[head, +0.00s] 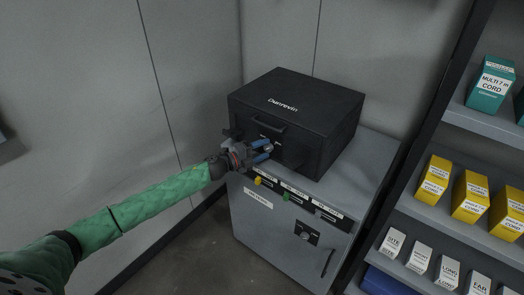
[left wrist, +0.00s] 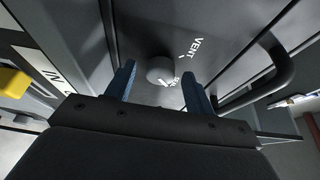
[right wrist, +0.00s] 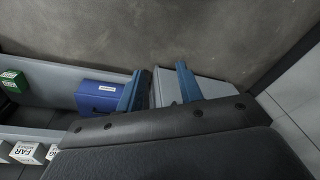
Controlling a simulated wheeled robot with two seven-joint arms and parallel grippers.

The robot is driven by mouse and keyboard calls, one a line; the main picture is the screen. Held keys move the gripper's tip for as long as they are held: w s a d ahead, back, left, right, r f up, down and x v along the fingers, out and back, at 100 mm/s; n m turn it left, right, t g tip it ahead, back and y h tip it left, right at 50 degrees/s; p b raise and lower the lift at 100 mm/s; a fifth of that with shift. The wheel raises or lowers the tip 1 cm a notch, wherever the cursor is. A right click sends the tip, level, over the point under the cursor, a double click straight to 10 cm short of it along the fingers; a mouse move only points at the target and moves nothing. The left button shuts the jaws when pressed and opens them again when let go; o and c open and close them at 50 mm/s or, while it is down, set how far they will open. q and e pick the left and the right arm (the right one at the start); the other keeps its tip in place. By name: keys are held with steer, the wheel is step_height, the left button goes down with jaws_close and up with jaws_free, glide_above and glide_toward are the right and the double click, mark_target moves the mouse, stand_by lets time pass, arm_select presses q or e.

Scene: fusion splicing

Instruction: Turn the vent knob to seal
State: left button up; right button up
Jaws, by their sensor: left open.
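The vent knob (left wrist: 160,70) is a small round grey knob on the dark front of the machine, with "VENT" lettering beside it and a partly hidden second label and white mark below it. My left gripper (left wrist: 160,88) is open, with one blue finger on each side of the knob in the left wrist view; I cannot tell whether they touch it. In the head view my left gripper (head: 266,150) is at the front of the black box-shaped machine (head: 325,110) and hides the knob. My right gripper (right wrist: 160,85) is open and empty in the right wrist view, away from the machine.
The machine stands on a grey cabinet (head: 265,222) with coloured tabs and labels. A handle (left wrist: 270,75) sits close to my left gripper. Shelves with yellow boxes (head: 470,196) and white boxes (head: 419,258) stand at the right. A blue box (right wrist: 98,97) is near my right gripper.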

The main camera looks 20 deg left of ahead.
arm_select(q)
steer(key=shift+a, duration=0.1)
steer(key=shift+s+a+f, duration=0.1)
steer(key=shift+s+a, duration=0.1)
steer(key=shift+s, duration=0.05)
steer(key=b+v, duration=0.2)
steer(key=v, duration=0.5)
arm_select(e)
step_height(320, 180, up, 11)
steer(key=s, duration=0.2)
steer(key=shift+d, duration=0.15)
steer(key=shift+s+f, duration=0.1)
